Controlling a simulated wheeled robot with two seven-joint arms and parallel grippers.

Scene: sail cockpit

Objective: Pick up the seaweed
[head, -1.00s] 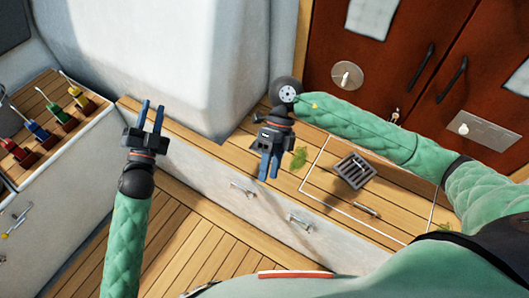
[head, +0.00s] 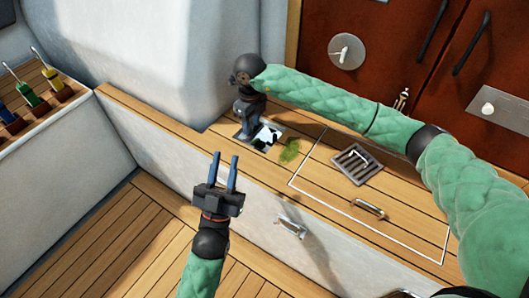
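The seaweed (head: 290,150) is a small flat green clump on the wooden bench top, just left of the white-outlined hatch. My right gripper (head: 247,128) is low over the bench to the left of the seaweed, with a visible gap between them. It is seen from above and its fingers are largely hidden, so its opening is unclear. My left gripper (head: 226,157) is open and empty, its two blue fingers pointing up the picture, below and left of the seaweed.
A dark drain grate (head: 356,164) and a metal handle (head: 368,208) are on the hatch. A black-and-white patch (head: 264,138) shows beside my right gripper. Brown doors (head: 390,60) stand behind. A drawer handle (head: 290,226) juts from the bench front. Colored levers (head: 32,92) are at far left.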

